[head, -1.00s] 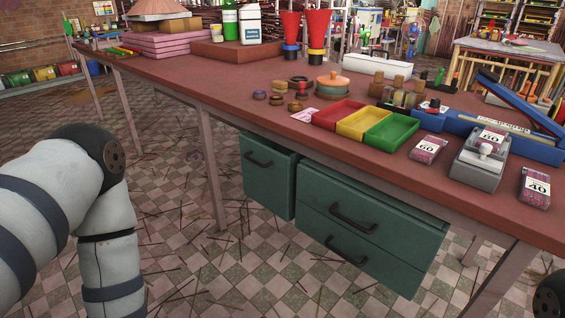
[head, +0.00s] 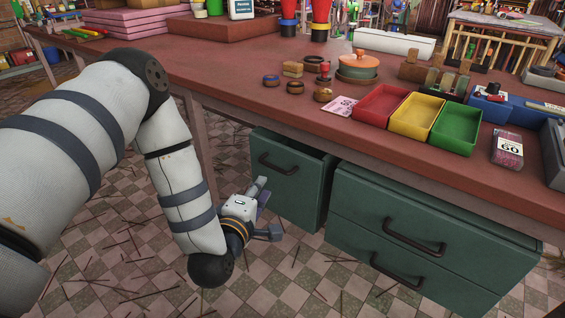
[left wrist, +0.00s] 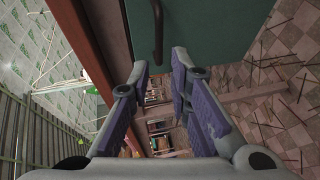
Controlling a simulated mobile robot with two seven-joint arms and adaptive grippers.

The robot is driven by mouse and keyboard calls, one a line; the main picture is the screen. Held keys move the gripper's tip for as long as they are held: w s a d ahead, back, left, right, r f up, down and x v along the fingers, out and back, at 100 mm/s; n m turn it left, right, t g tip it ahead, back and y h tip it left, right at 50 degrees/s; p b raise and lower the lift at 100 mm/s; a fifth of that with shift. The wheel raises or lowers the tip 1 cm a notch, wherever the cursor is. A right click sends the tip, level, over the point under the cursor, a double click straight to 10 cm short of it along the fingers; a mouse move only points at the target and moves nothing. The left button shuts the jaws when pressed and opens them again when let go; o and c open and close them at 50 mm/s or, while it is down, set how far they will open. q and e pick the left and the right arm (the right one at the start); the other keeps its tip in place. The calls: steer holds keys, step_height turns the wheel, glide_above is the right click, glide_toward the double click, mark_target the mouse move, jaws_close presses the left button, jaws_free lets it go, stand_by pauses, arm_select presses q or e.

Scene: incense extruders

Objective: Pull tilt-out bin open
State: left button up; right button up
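The tilt-out bin (head: 285,182) is the green box at the left under the table, with a black bar handle (head: 278,165) on its front. A dark gap shows along its top edge. My left gripper (head: 266,210) is open and empty, low in front of the bin and below the handle in the head view. In the left wrist view its two purple-padded fingers (left wrist: 160,68) stand apart. The green front (left wrist: 205,25) and the dark handle (left wrist: 157,28) show beyond the fingertips there, apart from them. My right gripper is out of view.
A green two-drawer unit (head: 415,232) with two black handles stands right of the bin. The red tabletop (head: 240,75) overhangs both and carries red, yellow and green trays (head: 412,116). The checkered floor (head: 130,240) in front is open, with scattered thin sticks.

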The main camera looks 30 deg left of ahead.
mark_target(273, 168)
arm_select(q)
steer(key=b+x, duration=0.1)
steer(key=x, duration=1)
steer(key=shift+w+a, duration=0.1)
steer(key=shift+w, duration=0.3)
steer(key=shift+c, duration=0.3)
jaws_close()
